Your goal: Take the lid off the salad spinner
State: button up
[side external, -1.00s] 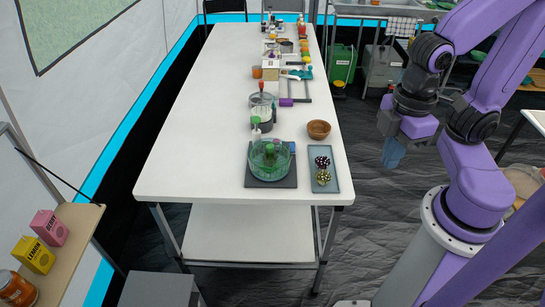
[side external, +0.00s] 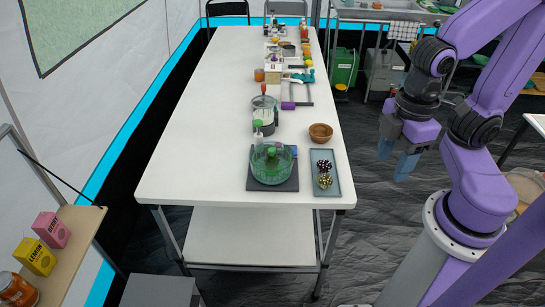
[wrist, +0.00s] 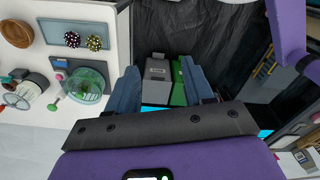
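The salad spinner (side external: 272,166) is a clear greenish round bowl with a green knob (side external: 272,153) at its top middle. It stands on a dark square mat (side external: 290,184) near the front end of the white table. The spinner also shows at the left of the wrist view (wrist: 86,86). I cannot make out the lid's edge clearly. My gripper (side external: 395,160) hangs off the table's right side, well apart from the spinner. In the wrist view my gripper (wrist: 161,88) has its two blue-grey fingers apart, with nothing held between them.
A grey-blue tray (side external: 333,189) with two patterned balls lies right of the spinner, and a wooden bowl (side external: 320,132) stands behind it.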

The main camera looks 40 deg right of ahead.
jog(key=n, duration=0.5)
send_over(271, 149)
jog(key=f, duration=1.1)
jog(key=shift+d+f, duration=0.25)
jog(key=shift+f, duration=0.1)
jog(key=shift+a+f, duration=0.2)
jog(key=shift+f, duration=2.8)
grip_shut()
